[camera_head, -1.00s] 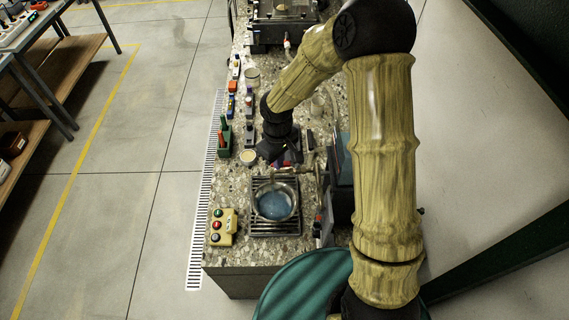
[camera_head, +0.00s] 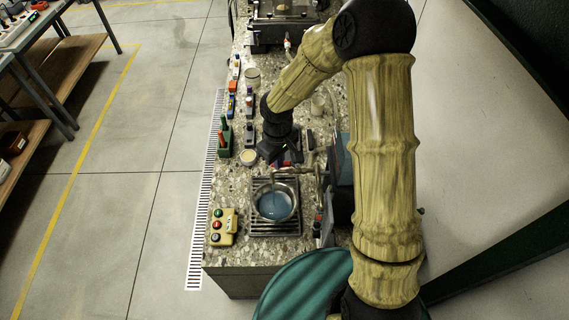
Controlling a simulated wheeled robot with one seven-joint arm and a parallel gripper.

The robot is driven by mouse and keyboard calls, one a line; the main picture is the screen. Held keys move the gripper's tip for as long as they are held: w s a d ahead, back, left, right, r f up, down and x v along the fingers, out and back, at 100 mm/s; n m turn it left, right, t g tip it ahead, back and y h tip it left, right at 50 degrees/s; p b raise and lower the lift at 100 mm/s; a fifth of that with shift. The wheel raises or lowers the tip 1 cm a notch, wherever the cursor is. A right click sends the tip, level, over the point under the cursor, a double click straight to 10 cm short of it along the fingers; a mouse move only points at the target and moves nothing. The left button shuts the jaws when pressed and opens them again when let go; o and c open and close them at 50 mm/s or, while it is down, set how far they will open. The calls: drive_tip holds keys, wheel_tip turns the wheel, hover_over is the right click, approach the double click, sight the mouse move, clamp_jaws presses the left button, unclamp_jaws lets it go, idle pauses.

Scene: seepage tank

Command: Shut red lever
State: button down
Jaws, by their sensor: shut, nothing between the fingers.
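My gripper (camera_head: 278,161) points down over the stone-topped bench, just behind the steel pot. It is shut with nothing held. A small red part (camera_head: 275,165), possibly the red lever, shows right at the fingertips. I cannot tell whether they touch it, as the wrist covers most of it. A brass-coloured tap or pipe (camera_head: 308,171) lies just right of the gripper and reaches toward the pot. The pot (camera_head: 275,217) stands on a dark slatted grate and holds blue-grey liquid.
A yellow box with red and green buttons (camera_head: 222,227) sits left of the grate (camera_head: 262,232). Several small tools and a cup (camera_head: 249,157) line the bench's left side. Another small red fitting (camera_head: 318,217) is right of the grate. Bare bench top (camera_head: 235,188) lies left of the pot.

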sight(286, 165)
drive_tip(key=shift+f, duration=0.15)
drive_tip(key=shift+f+b, duration=1.6)
drive_tip(key=shift+f, duration=0.35)
drive_tip(key=shift+w, duration=0.15)
drive_tip(key=shift+w+p, duration=0.45)
drive_tip(key=shift+w, duration=0.7)
